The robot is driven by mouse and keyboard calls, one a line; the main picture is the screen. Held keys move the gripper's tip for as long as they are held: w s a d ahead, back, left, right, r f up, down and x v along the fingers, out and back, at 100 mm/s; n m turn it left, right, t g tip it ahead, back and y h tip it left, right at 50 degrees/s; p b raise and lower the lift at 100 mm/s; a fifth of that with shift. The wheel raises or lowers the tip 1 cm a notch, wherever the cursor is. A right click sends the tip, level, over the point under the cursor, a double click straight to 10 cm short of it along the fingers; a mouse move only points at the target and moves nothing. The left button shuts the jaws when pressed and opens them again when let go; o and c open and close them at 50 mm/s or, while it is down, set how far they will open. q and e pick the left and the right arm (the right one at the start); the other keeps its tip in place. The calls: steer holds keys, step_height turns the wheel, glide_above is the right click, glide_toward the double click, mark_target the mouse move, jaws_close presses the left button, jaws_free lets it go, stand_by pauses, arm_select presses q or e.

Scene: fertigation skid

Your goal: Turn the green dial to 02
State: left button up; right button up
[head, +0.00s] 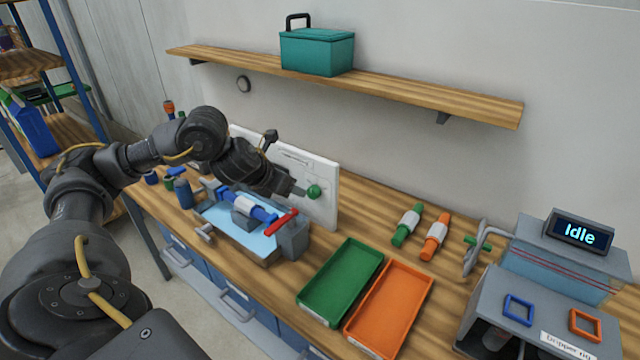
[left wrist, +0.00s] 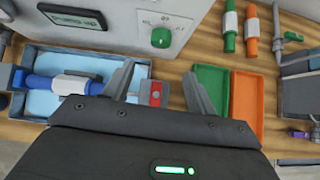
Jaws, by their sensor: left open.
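The green dial (head: 314,191) is a round knob on the white upright panel (head: 325,170) at the back of the bench. It also shows in the left wrist view (left wrist: 160,38), with a small light mark on its face that is too small to read. My left gripper (head: 300,192) is close to the dial in the head view, in front of the panel. In the left wrist view its two fingers (left wrist: 158,85) are apart with nothing held between them, and the dial is beyond the fingertips. My right gripper is not in view.
A blue tray (head: 262,244) with a blue-and-white filter and a red handle (head: 283,220) lies below my left gripper. Green (head: 340,282) and orange (head: 389,308) trays are to the right. A machine with an "Idle" display (head: 579,233) stands far right. A shelf (head: 400,92) hangs above.

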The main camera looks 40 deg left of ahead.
mark_target(311, 193)
arm_select(q)
steer(key=shift+w, duration=0.65)
steer(key=shift+f, duration=0.15)
steer(key=shift+w+f, duration=0.15)
steer(key=shift+f, duration=0.15)
steer(key=x, duration=0.7)
steer(key=shift+w+f+p, duration=0.25)
steer(key=shift+w+p, duration=0.1)
steer(key=shift+w+f, duration=0.4)
steer(key=shift+w+a+f, duration=0.1)
steer(key=shift+w+f, duration=0.05)
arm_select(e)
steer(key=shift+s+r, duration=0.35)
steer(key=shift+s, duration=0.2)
arm_select(q)
steer(key=c, duration=1)
